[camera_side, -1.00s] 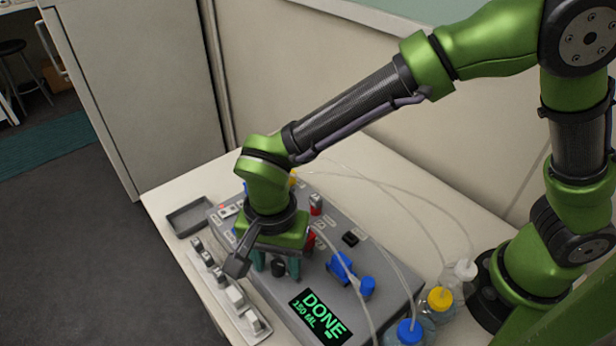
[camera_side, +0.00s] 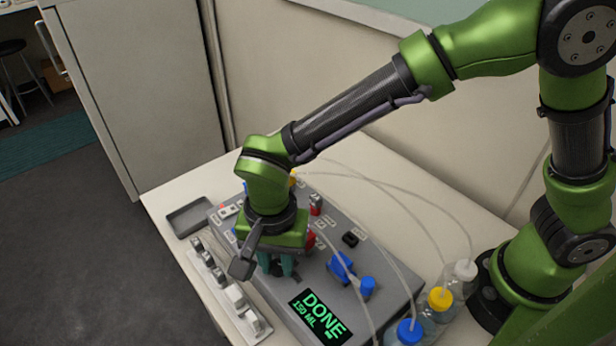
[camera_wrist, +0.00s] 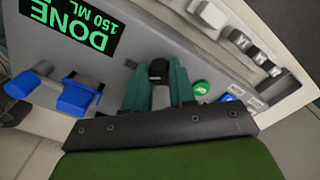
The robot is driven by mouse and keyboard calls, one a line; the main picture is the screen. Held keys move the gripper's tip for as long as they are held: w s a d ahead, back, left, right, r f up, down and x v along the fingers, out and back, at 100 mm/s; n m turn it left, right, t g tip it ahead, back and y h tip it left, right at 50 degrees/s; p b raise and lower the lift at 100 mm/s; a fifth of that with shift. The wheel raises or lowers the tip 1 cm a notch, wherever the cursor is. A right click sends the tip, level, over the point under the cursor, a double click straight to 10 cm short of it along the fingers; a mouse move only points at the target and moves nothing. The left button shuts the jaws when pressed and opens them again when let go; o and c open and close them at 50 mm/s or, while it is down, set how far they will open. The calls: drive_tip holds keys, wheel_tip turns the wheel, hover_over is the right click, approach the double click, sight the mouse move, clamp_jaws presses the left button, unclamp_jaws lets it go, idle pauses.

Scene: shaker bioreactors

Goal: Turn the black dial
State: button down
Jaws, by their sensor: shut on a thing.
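The black dial (camera_wrist: 158,69) shows in the wrist view between the two teal fingers of my gripper (camera_wrist: 160,76). It stands on the grey bioreactor panel (camera_wrist: 118,78). The fingers touch it from both sides and are shut on it. In the side view my gripper (camera_side: 276,268) points down at the front of the grey unit (camera_side: 378,285), and its fingers mostly hide the dial. The display (camera_side: 319,316) reads "DONE 150 ML" in green; it also shows in the wrist view (camera_wrist: 78,22).
Blue fittings (camera_side: 341,268) stand right of my gripper, with tubes running to bottles with white, yellow (camera_side: 440,299) and blue caps. A green button (camera_wrist: 201,88) is close to my fingers.

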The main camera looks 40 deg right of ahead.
sight(278, 264)
drive_tip(key=n, duration=0.5)
drive_tip(key=shift+n, duration=0.4)
drive_tip(key=n, duration=0.5)
drive_tip(key=shift+n, duration=0.3)
drive_tip(key=n, duration=1.1)
drive_tip(key=shift+n, duration=0.3)
drive_tip(key=c, duration=0.9)
unclamp_jaws()
wheel_tip(278, 264, up, 17)
